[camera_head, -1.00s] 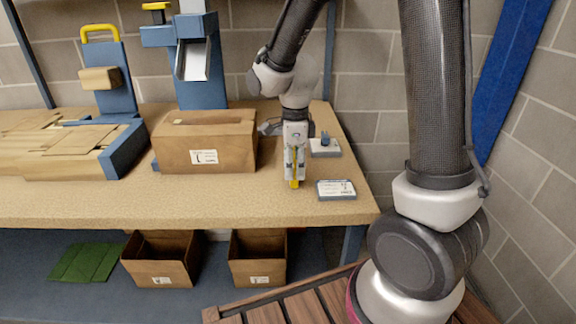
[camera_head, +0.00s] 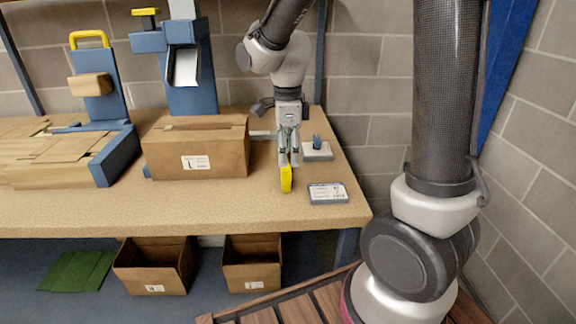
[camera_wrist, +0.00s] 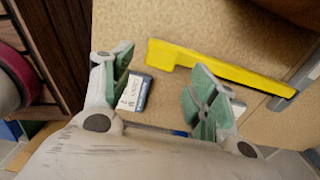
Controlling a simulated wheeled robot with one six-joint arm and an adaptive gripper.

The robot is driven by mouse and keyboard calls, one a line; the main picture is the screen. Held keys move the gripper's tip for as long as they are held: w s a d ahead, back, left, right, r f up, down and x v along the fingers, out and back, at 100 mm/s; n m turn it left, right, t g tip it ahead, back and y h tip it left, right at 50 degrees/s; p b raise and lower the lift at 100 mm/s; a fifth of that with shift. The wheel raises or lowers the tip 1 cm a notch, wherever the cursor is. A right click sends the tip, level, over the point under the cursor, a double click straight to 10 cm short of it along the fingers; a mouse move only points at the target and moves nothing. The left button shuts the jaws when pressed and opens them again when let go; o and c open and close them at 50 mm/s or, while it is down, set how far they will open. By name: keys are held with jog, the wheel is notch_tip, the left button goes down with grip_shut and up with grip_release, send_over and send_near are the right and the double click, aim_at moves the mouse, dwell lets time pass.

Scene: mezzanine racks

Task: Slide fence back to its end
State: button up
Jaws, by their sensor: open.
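What looks like the fence is a blue upright plate (camera_head: 104,106) with a yellow loop handle (camera_head: 90,38). It stands at the back left of the table, behind a stack of flat cardboard (camera_head: 40,158). My gripper (camera_head: 289,160) is far to its right, over the right part of the table. Its fingers (camera_wrist: 160,97) are open and apart, with nothing between them. A yellow tool (camera_head: 287,179) lies just beyond the fingertips; the wrist view shows it long and flat on the table (camera_wrist: 215,66). The fence is not visible in the wrist view.
A brown carton (camera_head: 198,150) stands between the fence and my gripper. A blue machine (camera_head: 188,85) rises behind it. A labelled plate (camera_head: 328,193) and a small grey base with a blue knob (camera_head: 317,151) sit at the right. Open bins (camera_head: 252,264) stand below.

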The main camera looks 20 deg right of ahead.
notch_tip(320, 180, up, 6)
jog(key=shift+r, duration=0.15)
dwell(0.5)
jog(key=s+d+r+n+t, duration=0.2)
jog(key=s+d+n, duration=0.3)
jog(key=s+n, duration=0.4)
jog(key=s+d+r+n+t, duration=0.2)
jog(key=s+d+n, duration=0.4)
jog(key=s+n, duration=0.3)
jog(key=shift+d+r+n, duration=0.15)
jog(key=shift+r+n, duration=0.6)
jog(key=shift+n, duration=1.05)
